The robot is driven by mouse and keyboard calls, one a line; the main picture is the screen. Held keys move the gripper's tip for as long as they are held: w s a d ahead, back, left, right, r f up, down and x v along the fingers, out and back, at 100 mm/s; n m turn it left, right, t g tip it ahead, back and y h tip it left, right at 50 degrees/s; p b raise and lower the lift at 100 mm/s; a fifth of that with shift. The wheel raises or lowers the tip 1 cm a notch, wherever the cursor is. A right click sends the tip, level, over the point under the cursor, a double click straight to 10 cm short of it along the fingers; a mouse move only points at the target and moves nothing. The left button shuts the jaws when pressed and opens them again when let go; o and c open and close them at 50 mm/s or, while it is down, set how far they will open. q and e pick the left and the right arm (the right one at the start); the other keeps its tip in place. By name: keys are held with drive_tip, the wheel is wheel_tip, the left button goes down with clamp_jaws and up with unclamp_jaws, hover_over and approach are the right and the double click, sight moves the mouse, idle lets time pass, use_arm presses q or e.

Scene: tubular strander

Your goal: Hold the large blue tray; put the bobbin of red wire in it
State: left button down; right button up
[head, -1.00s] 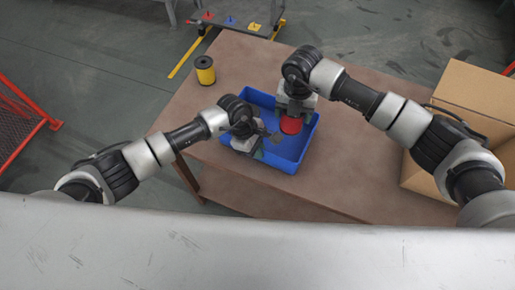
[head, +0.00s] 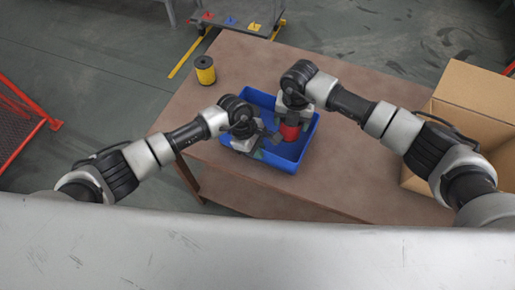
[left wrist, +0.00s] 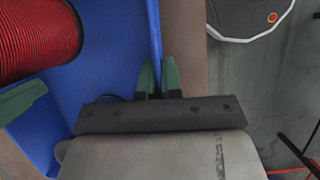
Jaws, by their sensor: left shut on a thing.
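The large blue tray (head: 274,162) lies on the brown table. My left gripper (head: 254,147) is at the tray's left side; the left wrist view shows its green fingers (left wrist: 157,78) shut on the tray's blue wall. The bobbin of red wire (head: 289,132) is inside the tray's outline, below my right gripper (head: 289,117). The left wrist view shows the red windings (left wrist: 35,40) close up, with a green finger beside them. Whether that finger touches the bobbin, and whether the bobbin rests on the tray floor, I cannot tell.
A bobbin of yellow wire (head: 205,70) stands on the table's back left. An open cardboard box (head: 470,105) is at the right. A cart (head: 240,18) stands beyond the table. The table front (head: 320,190) is clear.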

drive_tip(key=shift+f, duration=2.4)
drive_tip(key=o, duration=1.2)
use_arm(q)
drive_tip(key=c, duration=1.2)
unclamp_jaws()
use_arm(e)
wheel_tip(320, 180, up, 12)
drive_tip(key=shift+a+f, duration=0.1)
use_arm(q)
drive_tip(key=shift+r, duration=0.1)
